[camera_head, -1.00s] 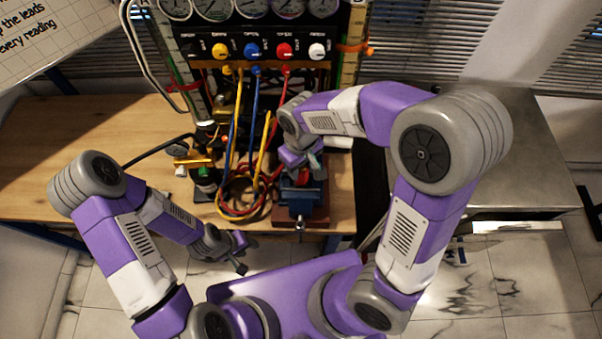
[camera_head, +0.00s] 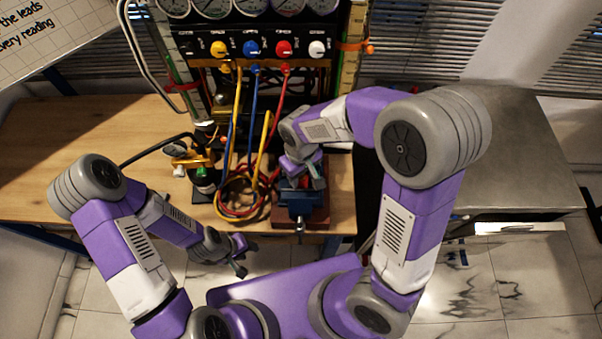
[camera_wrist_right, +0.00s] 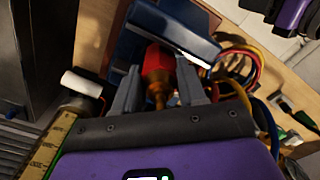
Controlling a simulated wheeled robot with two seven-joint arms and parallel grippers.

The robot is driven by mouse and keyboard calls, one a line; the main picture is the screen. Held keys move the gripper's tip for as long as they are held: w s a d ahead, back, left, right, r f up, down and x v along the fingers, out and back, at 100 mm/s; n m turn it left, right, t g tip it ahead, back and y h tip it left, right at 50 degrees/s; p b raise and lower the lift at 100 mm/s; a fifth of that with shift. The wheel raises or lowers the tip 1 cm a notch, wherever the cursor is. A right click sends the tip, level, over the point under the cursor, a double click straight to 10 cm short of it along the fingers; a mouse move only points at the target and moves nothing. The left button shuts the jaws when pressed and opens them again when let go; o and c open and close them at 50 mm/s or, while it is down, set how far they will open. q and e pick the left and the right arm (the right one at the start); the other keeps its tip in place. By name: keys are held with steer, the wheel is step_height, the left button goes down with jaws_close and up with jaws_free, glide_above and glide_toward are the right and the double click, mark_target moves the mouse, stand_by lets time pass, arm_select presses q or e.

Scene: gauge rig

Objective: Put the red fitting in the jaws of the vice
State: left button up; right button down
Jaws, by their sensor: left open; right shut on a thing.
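The red fitting (camera_wrist_right: 157,62) shows in the right wrist view with its brass end (camera_wrist_right: 157,93) toward my palm. My right gripper (camera_head: 311,172) is shut on it, with one grey finger on each side. The blue vice (camera_head: 300,203) stands on a red-brown base at the table's front edge, and my right gripper is just above and behind it. In the right wrist view the fitting's far end is close against the vice (camera_wrist_right: 178,32); I cannot tell whether it is between the jaws. My left gripper (camera_head: 240,257) is open and empty in front of the table.
Red, blue and yellow hoses (camera_head: 240,195) loop on the table left of the vice. The gauge panel (camera_head: 260,45) stands behind. A brass-and-green valve piece (camera_head: 200,170) is at the left. A metal bench (camera_head: 510,150) stands right.

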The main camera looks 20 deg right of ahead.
steer(key=c, duration=0.6)
jaws_free()
steer(key=shift+s+d+f, duration=0.1)
steer(key=shift+f, duration=0.05)
steer(key=shift+c, duration=0.2)
steer(key=shift+s+a, duration=0.1)
steer(key=shift+a, duration=0.1)
steer(key=shift+r+p, duration=0.35)
steer(key=shift+r, duration=0.05)
steer(key=r+p, duration=0.1)
steer(key=r, duration=0.5)
steer(key=r+p, duration=0.1)
steer(key=r, duration=0.5)
steer(key=shift+w+d+r, duration=0.1)
steer(key=shift+w+r, duration=0.1)
steer(key=shift+r, duration=0.1)
